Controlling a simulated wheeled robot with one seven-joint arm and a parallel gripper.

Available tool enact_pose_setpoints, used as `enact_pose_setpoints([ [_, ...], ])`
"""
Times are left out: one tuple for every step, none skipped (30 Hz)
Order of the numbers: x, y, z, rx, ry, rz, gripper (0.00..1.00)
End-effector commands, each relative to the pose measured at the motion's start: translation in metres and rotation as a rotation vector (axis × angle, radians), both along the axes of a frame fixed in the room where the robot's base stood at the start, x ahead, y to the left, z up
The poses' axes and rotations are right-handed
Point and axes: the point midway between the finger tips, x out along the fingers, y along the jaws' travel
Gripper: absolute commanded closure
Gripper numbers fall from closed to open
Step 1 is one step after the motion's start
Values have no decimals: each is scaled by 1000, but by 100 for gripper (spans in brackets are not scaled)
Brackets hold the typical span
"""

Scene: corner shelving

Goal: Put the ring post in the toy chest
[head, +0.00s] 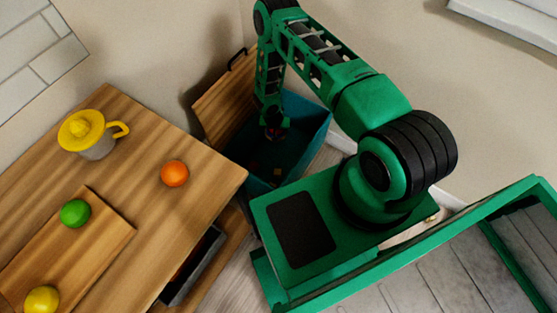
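The toy chest (314,127) is a teal box at the back, beyond the counter's corner, with its wooden lid (221,95) raised. My gripper (272,133) points down over the chest's opening. Its fingers are small and dark, so I cannot tell whether they are open or shut. A small reddish patch shows at the fingertips, but I cannot tell what it is. I cannot make out the ring post for certain. A small tan thing (277,171) lies inside the chest, too small to identify.
The wooden counter (140,170) at left bears a yellow-topped juicer (97,148), an orange (174,173) and a cutting board (107,236) with a lime (75,213) and a lemon (41,300). A grey drawer (195,266) stands open below the counter's edge. Walls close in behind the chest.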

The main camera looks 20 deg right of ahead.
Motion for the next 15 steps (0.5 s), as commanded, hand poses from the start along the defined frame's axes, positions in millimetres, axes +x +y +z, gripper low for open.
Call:
enact_pose_setpoints([
  [-12,2,-17,1,4,-9,47],
  [-18,3,-26,0,6,-17,47],
  [-25,4,-36,0,5,-26,47],
  [-30,5,-43,0,3,-33,47],
  [-35,5,-50,0,4,-40,47],
  [-41,6,-58,-1,4,-46,47],
  [-46,6,-64,0,3,-51,47],
  [-49,7,-68,1,2,-56,47],
  [-54,8,-74,1,2,-62,47],
  [-56,8,-77,0,1,-65,47],
  [-59,8,-80,0,1,-69,47],
  [-62,8,-83,0,1,-72,47],
  [-63,8,-85,0,1,-74,47],
  [-64,8,-87,0,0,-76,47],
  [-63,6,-89,-1,-1,-78,47],
])
